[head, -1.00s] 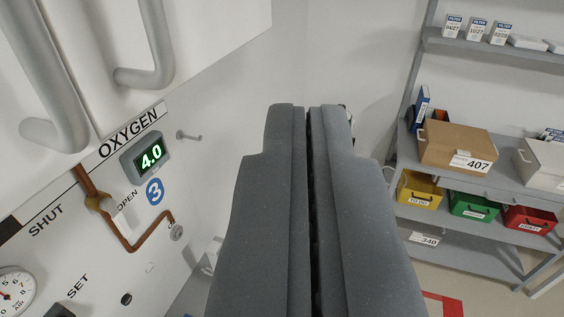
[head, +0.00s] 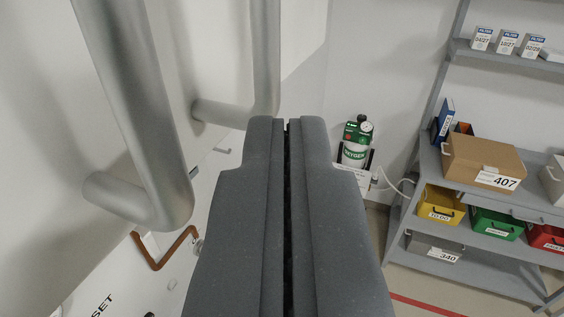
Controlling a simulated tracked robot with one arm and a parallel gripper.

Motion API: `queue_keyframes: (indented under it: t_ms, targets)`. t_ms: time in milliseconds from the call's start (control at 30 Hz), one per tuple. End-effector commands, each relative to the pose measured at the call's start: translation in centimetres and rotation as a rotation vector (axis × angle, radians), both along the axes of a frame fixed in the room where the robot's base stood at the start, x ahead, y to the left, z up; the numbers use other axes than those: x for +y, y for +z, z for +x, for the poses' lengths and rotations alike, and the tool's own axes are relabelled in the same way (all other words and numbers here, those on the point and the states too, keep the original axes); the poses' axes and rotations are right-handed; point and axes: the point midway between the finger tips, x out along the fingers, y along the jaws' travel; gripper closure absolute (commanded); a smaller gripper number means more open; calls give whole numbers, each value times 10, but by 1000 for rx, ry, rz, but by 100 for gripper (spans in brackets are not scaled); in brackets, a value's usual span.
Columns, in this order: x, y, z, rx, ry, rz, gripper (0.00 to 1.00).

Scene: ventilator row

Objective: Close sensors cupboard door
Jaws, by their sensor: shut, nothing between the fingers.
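Two white cupboard doors with thick grey bar handles fill the upper left of the head view. The nearer handle (head: 140,110) is large and close to the camera, on the nearer door panel (head: 40,130). The farther handle (head: 262,70) is just left of and behind my gripper's tips in the picture. No label shows on these doors, so I cannot tell which is the sensors cupboard. My gripper (head: 287,122) points forward, shut and empty. Whether it touches the farther handle or door is not clear. The gripper hides part of the wall and floor.
An oxygen cylinder (head: 355,143) stands by the back wall, with a hose running right. A grey shelf rack (head: 420,205) on the right holds a cardboard box (head: 482,160) and coloured bins.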

Motion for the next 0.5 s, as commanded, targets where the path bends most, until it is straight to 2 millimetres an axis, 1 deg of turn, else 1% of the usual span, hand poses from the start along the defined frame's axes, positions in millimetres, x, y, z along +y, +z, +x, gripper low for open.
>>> queue_keyframes:
  t_ms: [267, 500]
  targets:
    - [-2, 1, 0, 0, 0, 1, 100]
    - [-18, 1, -4, 1, 0, 0, 100]
